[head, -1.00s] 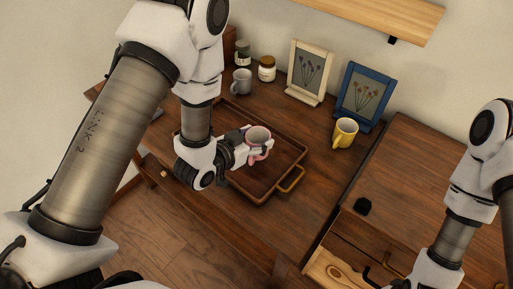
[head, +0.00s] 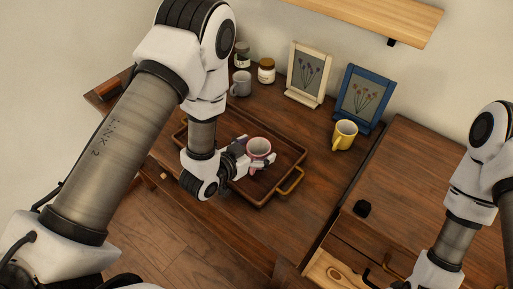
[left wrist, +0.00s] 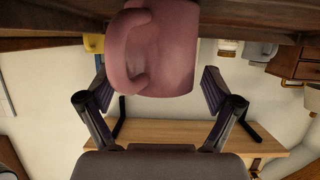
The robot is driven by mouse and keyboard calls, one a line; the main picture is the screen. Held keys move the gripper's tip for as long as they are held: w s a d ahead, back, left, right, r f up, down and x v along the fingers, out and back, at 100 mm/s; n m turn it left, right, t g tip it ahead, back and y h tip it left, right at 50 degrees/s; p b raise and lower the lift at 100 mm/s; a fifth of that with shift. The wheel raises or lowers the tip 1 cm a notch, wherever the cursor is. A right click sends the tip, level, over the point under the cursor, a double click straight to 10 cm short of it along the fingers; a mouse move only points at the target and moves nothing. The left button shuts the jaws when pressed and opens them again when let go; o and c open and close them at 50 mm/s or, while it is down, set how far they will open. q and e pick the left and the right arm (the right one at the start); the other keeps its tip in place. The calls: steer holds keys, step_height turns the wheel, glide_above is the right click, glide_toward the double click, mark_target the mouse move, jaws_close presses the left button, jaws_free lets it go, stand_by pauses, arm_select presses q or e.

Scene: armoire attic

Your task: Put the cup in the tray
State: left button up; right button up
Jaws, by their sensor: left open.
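The pink cup (head: 258,147) is upright at the tray, near its middle in the head view. The wooden tray (head: 290,150) has dark sides and a yellow handle at its near right end. The cup's base is partly hidden. My right gripper is out of view.
A yellow mug (head: 345,134) stands right of the tray. A grey mug (head: 241,83), jars (head: 266,71) and two picture frames (head: 309,75) stand along the wall. A small black object (head: 362,208) lies at the right. A wooden shelf (head: 385,15) hangs above.

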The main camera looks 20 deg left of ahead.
arm_select(q)
steer(key=b+v, duration=0.1)
steer(key=v, duration=0.5)
steer(key=shift+a, duration=0.1)
steer(key=p+v, duration=0.2)
steer(key=p, duration=0.1)
steer(key=r+p+v, duration=0.1)
steer(key=p+v, duration=0.2)
steer(key=shift+w+p, duration=0.15)
steer(key=shift+p, duration=0.15)
steer(key=s+f+g, duration=0.2)
steer(key=f, duration=0.1)
steer(key=s+a+f+n+g+y, duration=0.1)
steer(key=s+f, duration=0.1)
steer(key=f, duration=0.1)
steer(key=s+a+f+g+y, duration=0.1)
steer(key=s+f+g, duration=0.1)
steer(key=f, duration=0.1)
steer(key=shift+s+f+g+p, duration=0.2)
steer(key=shift+f+g+p, duration=0.1)
steer(key=s+a+f+n+g+y, duration=0.1)
steer(key=s+f+n+g, duration=0.1)
steer(key=s, duration=0.3)
steer(key=s+a+f+n+g+y, duration=0.1)
steer(key=s+a+f+g+y, duration=0.1)
steer(key=s+g, duration=0.3)
steer(key=shift+s+a+f+n, duration=0.25)
steer(key=shift+s+f+n, duration=0.15)
steer(key=shift+s+f, duration=0.2)
